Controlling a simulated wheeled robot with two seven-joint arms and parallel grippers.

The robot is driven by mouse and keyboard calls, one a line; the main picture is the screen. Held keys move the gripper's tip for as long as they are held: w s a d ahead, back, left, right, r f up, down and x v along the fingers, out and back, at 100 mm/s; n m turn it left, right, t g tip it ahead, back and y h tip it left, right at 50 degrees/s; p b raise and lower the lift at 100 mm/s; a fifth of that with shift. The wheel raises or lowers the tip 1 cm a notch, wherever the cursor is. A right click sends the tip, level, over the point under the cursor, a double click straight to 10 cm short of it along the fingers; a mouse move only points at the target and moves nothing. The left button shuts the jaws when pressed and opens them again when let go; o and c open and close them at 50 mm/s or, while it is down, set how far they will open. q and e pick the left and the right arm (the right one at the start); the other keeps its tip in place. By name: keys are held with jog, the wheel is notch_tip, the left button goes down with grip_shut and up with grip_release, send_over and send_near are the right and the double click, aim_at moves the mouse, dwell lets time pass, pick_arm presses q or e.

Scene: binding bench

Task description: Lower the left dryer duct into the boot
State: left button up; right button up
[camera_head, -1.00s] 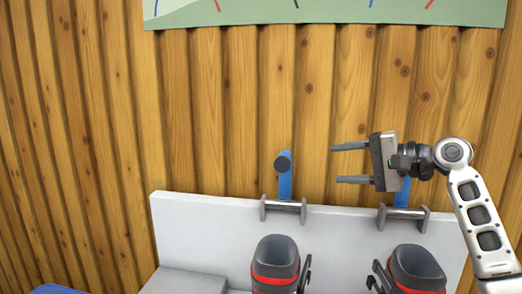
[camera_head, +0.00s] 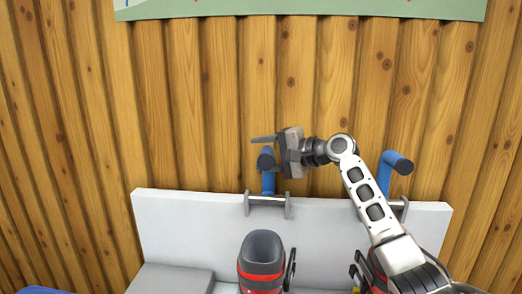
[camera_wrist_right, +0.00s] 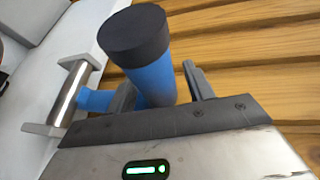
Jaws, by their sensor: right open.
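The left dryer duct (camera_head: 267,180) is a blue tube with a dark round end cap. It stands up from a metal hinge bar on the white board, above the left boot (camera_head: 262,250), which is dark with red bands. My right gripper (camera_head: 262,152) is open at the upper part of this duct. In the right wrist view the duct (camera_wrist_right: 155,75) lies between the two spread fingers; I cannot tell whether they touch it. My left gripper is not in view.
The right duct (camera_head: 396,165), also blue and raised, stands behind my right forearm. The right boot is mostly hidden by my arm. The white board (camera_head: 180,225) runs along the bench against a wooden wall. A grey block (camera_head: 170,280) lies left of the left boot.

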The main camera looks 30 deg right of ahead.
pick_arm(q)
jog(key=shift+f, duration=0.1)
pick_arm(e)
jog(key=shift+w+a+f, duration=0.1)
jog(key=shift+w+a, duration=0.15)
jog(key=shift+w, duration=0.15)
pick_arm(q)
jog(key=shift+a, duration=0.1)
pick_arm(e)
jog(key=shift+c, duration=0.3)
grip_shut()
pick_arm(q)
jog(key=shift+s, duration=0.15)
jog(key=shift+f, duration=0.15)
pick_arm(e)
jog(key=shift+s+f, duration=0.1)
